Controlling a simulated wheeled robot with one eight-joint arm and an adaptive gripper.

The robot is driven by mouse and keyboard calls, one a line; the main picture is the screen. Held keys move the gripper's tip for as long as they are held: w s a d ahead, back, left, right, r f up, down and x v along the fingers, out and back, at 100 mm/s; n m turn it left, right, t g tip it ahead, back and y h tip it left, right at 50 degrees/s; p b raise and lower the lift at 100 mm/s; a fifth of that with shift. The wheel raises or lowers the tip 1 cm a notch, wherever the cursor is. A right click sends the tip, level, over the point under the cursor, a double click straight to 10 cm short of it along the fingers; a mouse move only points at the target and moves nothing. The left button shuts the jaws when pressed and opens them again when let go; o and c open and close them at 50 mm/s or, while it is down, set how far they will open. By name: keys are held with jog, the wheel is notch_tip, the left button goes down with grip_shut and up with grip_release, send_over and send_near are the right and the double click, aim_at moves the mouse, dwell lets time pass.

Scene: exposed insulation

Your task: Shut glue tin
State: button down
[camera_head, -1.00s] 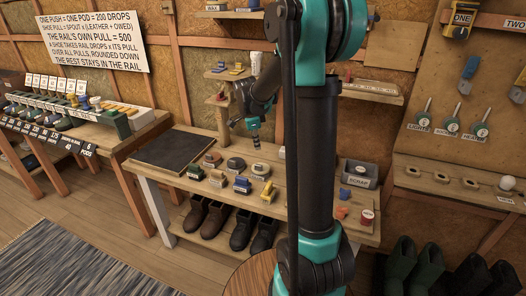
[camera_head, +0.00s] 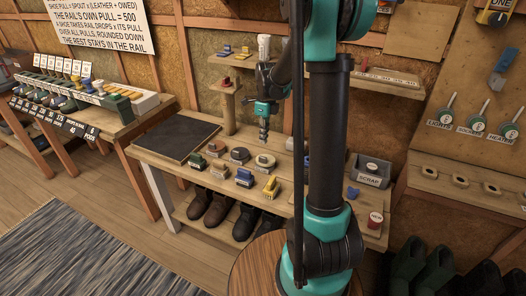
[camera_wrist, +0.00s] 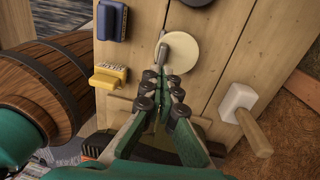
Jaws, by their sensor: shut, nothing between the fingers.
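A round tin (camera_head: 265,160) with a pale top stands among the small goods on the wooden bench. I take it for the glue tin, though I cannot read its label. In the wrist view a cream disc (camera_wrist: 184,53) shows just ahead of my fingertips, with a narrow grey piece at its left edge. I cannot tell whether that piece is a raised lid. My gripper (camera_head: 264,140) points down above the bench near the tin. In the wrist view my gripper (camera_wrist: 164,80) is shut and empty, close to the disc. Any contact is unclear.
A yellow block (camera_wrist: 109,76) and a blue block (camera_wrist: 112,21) lie left of the disc in the wrist view. A white-headed mallet (camera_wrist: 239,99) lies to the right. A dark mat (camera_head: 176,140) and a scrap bin (camera_head: 370,170) flank the goods.

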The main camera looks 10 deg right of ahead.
aim_at(262, 158)
jog(key=f, duration=0.6)
jog(key=shift+s+a+f, duration=0.15)
jog(key=shift+s+a, duration=0.1)
jog(key=shift+s, duration=0.1)
jog(key=shift+s+a+f+t, duration=0.1)
jog(key=shift+s+f+t, duration=0.1)
jog(key=shift+f+t, duration=0.3)
jog(key=shift+r, duration=0.75)
